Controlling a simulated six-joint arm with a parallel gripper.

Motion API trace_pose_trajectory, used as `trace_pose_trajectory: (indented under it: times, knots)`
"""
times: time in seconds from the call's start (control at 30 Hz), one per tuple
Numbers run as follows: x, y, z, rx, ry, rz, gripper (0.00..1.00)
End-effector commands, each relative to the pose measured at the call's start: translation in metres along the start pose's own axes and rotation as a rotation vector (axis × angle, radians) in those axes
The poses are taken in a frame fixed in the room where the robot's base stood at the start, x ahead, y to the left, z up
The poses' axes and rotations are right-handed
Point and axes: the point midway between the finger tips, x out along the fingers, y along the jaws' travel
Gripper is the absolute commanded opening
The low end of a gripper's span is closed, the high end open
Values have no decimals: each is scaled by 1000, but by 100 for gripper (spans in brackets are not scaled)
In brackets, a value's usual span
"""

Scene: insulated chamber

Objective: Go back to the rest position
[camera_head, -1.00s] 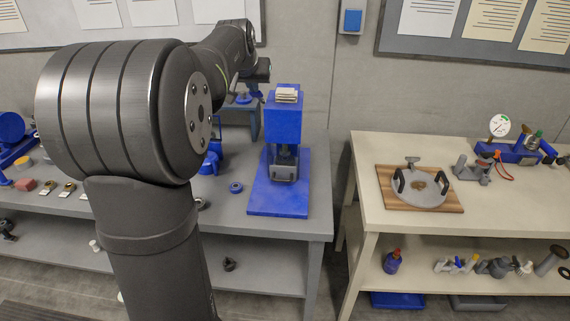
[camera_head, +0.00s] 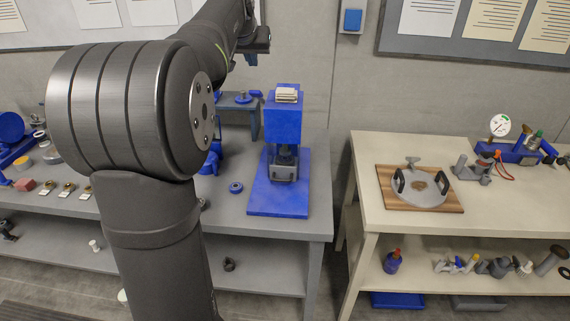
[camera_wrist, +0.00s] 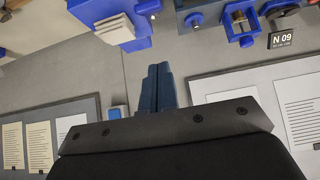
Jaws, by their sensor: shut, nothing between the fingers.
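My gripper (camera_wrist: 158,72) shows in the wrist view with its two blue fingers close together, shut and empty. In front of it in that view is the grey wall, with the benches toward the top edge. In the head view my dark arm rises at the left of the picture and reaches up and back above the grey bench (camera_head: 225,222).
A wooden board with a round grey fixture (camera_head: 428,196) lies on the beige bench (camera_head: 500,215) at right. A gauge (camera_head: 500,125) stands behind it. A blue ring (camera_head: 236,187) and small parts lie on the grey bench. A blue wall box (camera_head: 352,20) hangs above the gap between benches.

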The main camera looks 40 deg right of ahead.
Motion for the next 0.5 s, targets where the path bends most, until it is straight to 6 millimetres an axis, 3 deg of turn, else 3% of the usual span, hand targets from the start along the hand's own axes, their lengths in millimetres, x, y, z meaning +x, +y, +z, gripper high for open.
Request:
trace_pose_trajectory:
  times: [0.27,0.5]
  knots:
    - [4,0,5,0,-1,0,0]
    - [24,0,29,-1,-2,0,0]
